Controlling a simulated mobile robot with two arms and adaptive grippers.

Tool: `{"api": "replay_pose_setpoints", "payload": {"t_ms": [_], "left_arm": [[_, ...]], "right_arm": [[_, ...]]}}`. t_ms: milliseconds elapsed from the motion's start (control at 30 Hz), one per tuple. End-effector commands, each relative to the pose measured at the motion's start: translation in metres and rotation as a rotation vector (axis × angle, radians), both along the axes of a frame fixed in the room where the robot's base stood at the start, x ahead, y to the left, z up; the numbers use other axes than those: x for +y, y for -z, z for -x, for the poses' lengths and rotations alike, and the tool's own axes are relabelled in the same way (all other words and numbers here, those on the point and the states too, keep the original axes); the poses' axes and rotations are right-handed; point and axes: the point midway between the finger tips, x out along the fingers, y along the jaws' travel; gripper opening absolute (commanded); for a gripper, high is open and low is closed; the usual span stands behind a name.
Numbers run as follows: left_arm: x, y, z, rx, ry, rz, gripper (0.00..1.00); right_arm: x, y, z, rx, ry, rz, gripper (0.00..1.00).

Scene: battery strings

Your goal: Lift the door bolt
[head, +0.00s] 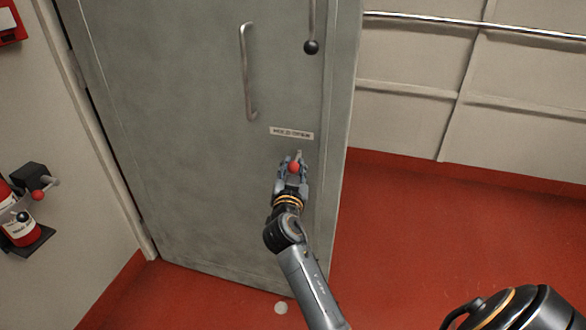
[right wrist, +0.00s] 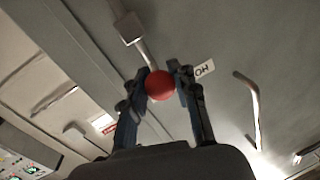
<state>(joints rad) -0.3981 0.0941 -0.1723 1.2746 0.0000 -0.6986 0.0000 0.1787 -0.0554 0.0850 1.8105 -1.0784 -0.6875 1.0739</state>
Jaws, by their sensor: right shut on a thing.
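The door bolt shows as a metal rod with a red ball knob (head: 294,167) low on the grey metal door (head: 190,150), below a small label plate. My right gripper (head: 292,170) is shut on the red knob, with a finger on either side of it. In the right wrist view the red knob (right wrist: 160,85) sits between the fingertips of the right gripper (right wrist: 158,82), and its rod runs up to a bracket on the door. My left gripper is not in view.
A long vertical handle (head: 247,72) and a black ball knob (head: 311,47) on a rod are higher on the door. A red fire extinguisher (head: 20,228) hangs on the left wall. The red floor (head: 440,225) to the right is clear.

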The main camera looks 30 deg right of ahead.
Motion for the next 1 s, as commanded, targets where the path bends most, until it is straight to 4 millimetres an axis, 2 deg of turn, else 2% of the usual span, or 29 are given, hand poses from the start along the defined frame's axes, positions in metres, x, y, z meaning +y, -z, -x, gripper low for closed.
{"api": "replay_pose_setpoints", "payload": {"t_ms": [33, 167, 200, 300, 667, 767, 1000], "left_arm": [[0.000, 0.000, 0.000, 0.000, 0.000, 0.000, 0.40], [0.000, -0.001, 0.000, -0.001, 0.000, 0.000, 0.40], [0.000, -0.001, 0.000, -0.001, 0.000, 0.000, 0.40], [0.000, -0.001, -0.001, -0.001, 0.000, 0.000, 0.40], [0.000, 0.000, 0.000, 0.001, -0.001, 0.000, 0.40], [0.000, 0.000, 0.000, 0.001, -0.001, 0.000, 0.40], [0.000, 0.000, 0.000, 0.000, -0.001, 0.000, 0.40]], "right_arm": [[0.000, -0.007, -0.001, -0.015, -0.002, 0.005, 0.00], [0.000, -0.008, -0.001, -0.016, -0.003, 0.006, 0.00], [0.000, -0.008, -0.001, -0.016, -0.003, 0.006, 0.31], [0.001, -0.007, -0.001, -0.014, -0.003, 0.005, 0.51], [0.000, -0.006, 0.000, -0.008, -0.001, 0.002, 0.52], [0.000, -0.017, -0.001, -0.010, 0.000, 0.000, 0.52], [0.000, -0.064, -0.001, -0.015, -0.001, 0.000, 0.52]]}}
